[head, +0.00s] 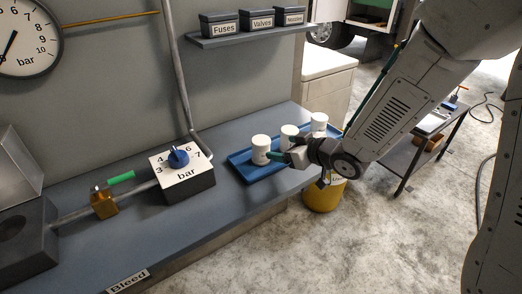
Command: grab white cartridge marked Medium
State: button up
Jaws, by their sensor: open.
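Three white cartridges stand upright in a row on a blue tray (240,161) on the bench: a left one (261,146), a middle one (288,132) and a right one (319,121). Any markings on them are too small to read, so I cannot tell which is Medium. My gripper (271,156) reaches in from the right, low over the tray. Its green-tipped fingers are open at the right side of the left cartridge. I cannot tell whether they touch it. My gripper and wrist hide the lower parts of the middle and right cartridges.
A pressure dial box (185,178) with a blue knob stands left of the tray. A pipe with a green-handled valve (104,202) lies further left. A shelf (250,36) with labelled bins hangs above. A yellow bin (323,197) stands on the floor below the tray end.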

aim_at(261, 147)
jog(key=shift+s+a+f+y, duration=0.1)
jog(key=shift+a+f+y, duration=0.15)
jog(key=shift+a, duration=0.25)
jog(key=shift+a+f+y, duration=0.2)
jog(key=shift+a+y, duration=0.05)
jog(key=shift+a, duration=0.2)
jog(key=x, duration=0.7)
jog(key=shift+a, duration=0.25)
jog(key=c, duration=1.1)
